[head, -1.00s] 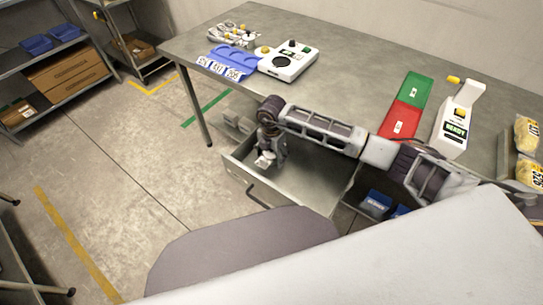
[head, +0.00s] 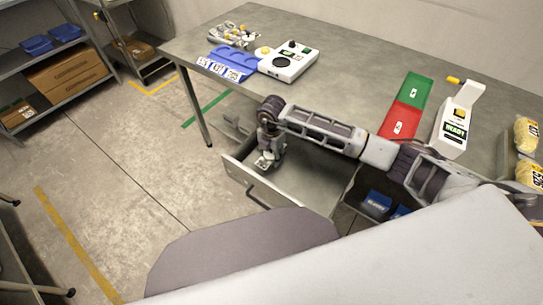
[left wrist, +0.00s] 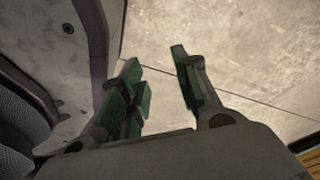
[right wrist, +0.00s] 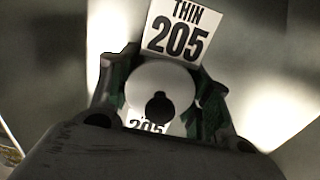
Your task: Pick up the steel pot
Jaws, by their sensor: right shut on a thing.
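A round, pale-topped thing with a dark knob, which I take for the steel pot (right wrist: 161,78), sits between the green-padded fingers of my right gripper (right wrist: 163,92) in the right wrist view. The fingers are shut on its sides. In the head view my right gripper (head: 267,162) points down into the left part of an open drawer (head: 312,178); the pot is too small and covered there to make out clearly. My left gripper (left wrist: 165,90) is open and empty above bare floor in the left wrist view.
A white "THIN 205" label (right wrist: 178,32) lies beside the pot. On the table (head: 335,85) stand a white device (head: 288,62), a blue rack (head: 228,62), green and red pads (head: 408,105) and a white display unit (head: 457,122). Blue bins (head: 376,205) sit below.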

